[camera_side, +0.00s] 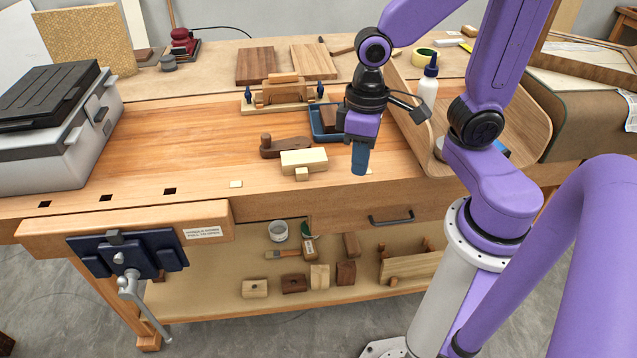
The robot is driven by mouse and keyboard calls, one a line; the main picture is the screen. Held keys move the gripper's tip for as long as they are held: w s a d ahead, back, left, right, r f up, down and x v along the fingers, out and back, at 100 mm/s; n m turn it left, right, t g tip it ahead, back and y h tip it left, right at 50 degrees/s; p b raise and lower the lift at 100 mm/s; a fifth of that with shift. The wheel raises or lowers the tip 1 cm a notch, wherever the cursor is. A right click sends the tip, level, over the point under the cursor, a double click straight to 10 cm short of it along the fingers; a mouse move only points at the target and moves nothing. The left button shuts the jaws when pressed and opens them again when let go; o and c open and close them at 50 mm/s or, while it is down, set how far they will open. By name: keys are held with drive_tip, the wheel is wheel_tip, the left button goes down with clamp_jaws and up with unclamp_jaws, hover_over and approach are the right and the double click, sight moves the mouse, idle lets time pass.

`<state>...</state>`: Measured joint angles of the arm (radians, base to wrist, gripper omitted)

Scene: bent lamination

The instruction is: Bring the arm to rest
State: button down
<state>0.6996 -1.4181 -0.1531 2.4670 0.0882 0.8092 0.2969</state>
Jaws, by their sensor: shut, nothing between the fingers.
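My gripper (360,172) hangs at the end of my purple arm, pointing down near the front edge of the wooden workbench (140,165). Its blue fingers are shut with nothing between them. It is to the right of a pale wooden block (304,161) with a small piece at its front, and apart from it. I cannot tell how high the fingertips are above the bench top.
A glue bottle (428,84) and a bent wood sheet (408,120) stand to the right. A grey case (57,145) is far left. The bench's left middle is clear.

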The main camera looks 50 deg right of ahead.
drive_tip(key=s+r+n, duration=0.2)
drive_tip(key=s+n, duration=0.6)
drive_tip(key=shift+s+d+t, duration=0.15)
drive_tip(key=shift+t, duration=0.15)
